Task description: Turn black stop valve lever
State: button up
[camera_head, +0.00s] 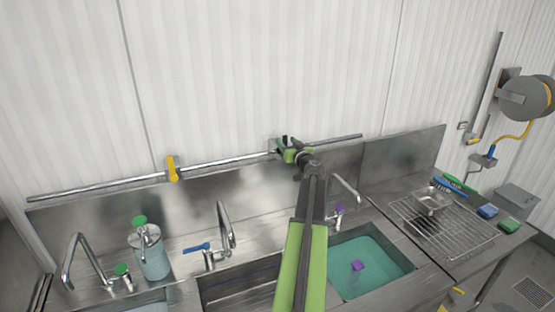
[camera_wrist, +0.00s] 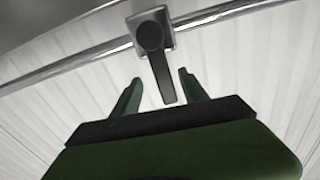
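The black stop valve lever (camera_wrist: 160,75) shows in the wrist view on a grey valve body (camera_wrist: 139,20) on a metal pipe. The lever points down towards my gripper, and its lower end lies between the two green fingers. My gripper (camera_wrist: 158,88) is open, with a gap on each side of the lever. In the head view my gripper (camera_head: 291,152) is at the pipe (camera_head: 225,160) on the wall, and my arm and gripper hide most of the valve.
A yellow valve lever (camera_head: 172,168) sits further left on the pipe. Below are faucets (camera_head: 226,230), a soap dispenser (camera_head: 150,254) and a sink of teal water (camera_head: 385,262). A wire rack (camera_head: 465,240) with a metal pan (camera_head: 433,200) is at right.

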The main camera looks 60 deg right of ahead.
jog(key=o, duration=0.8)
jog(key=shift+w+a, duration=0.1)
jog(key=v, duration=0.8)
jog(key=shift+r, duration=0.1)
